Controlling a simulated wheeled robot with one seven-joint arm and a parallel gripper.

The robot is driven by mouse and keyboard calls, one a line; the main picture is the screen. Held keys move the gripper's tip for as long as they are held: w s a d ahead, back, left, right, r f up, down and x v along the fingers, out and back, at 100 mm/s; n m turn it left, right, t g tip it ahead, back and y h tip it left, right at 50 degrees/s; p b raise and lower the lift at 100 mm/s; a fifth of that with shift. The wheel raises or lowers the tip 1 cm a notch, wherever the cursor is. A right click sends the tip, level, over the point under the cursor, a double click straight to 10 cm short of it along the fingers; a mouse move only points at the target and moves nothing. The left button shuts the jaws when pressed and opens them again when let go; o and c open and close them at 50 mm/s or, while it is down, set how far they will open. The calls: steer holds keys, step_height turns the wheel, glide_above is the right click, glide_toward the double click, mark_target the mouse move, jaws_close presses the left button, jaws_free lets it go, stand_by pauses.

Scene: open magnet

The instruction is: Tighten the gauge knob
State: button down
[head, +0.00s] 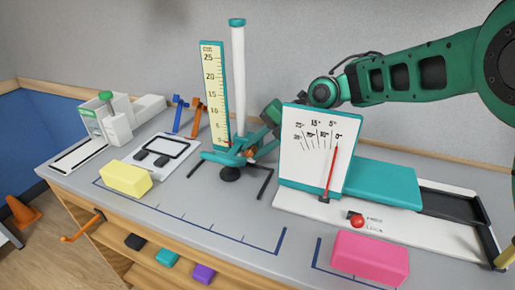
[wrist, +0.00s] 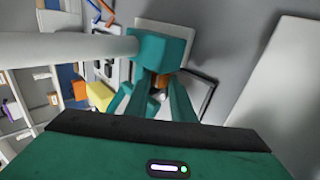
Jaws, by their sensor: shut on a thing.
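The height gauge has a white column (head: 238,85) with a teal cap, beside a yellow scale (head: 215,95), and stands on dark splayed feet. Its teal carriage (head: 228,158) sits low on the column. The gauge knob, a small orange piece, shows at the carriage, mostly covered by my gripper (head: 258,143). My gripper reaches in from the right, behind the white dial panel. In the wrist view, its two green fingers are shut on the orange knob (wrist: 158,79), next to a teal block (wrist: 160,45) and the white column (wrist: 70,48).
A white dial panel (head: 318,140) with a red pointer and a teal block (head: 385,187) stand close on the right. A yellow block (head: 125,178) and a pink block (head: 370,259) lie near the front edge. The bench between them is clear.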

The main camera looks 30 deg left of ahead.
steer(key=shift+d, duration=0.15)
steer(key=y, duration=0.2)
steer(key=shift+w+d+f+y, duration=0.1)
steer(key=shift+d+f+y, duration=0.15)
steer(key=shift+f+y, duration=0.15)
steer(key=shift+f+g+y, duration=0.25)
steer(key=shift+g+y, duration=0.05)
steer(key=shift+y, duration=1.1)
steer(key=c, duration=1.5)
jaws_free()
steer(key=shift+d, duration=0.1)
steer(key=shift+r, duration=0.15)
steer(key=shift+r, duration=0.1)
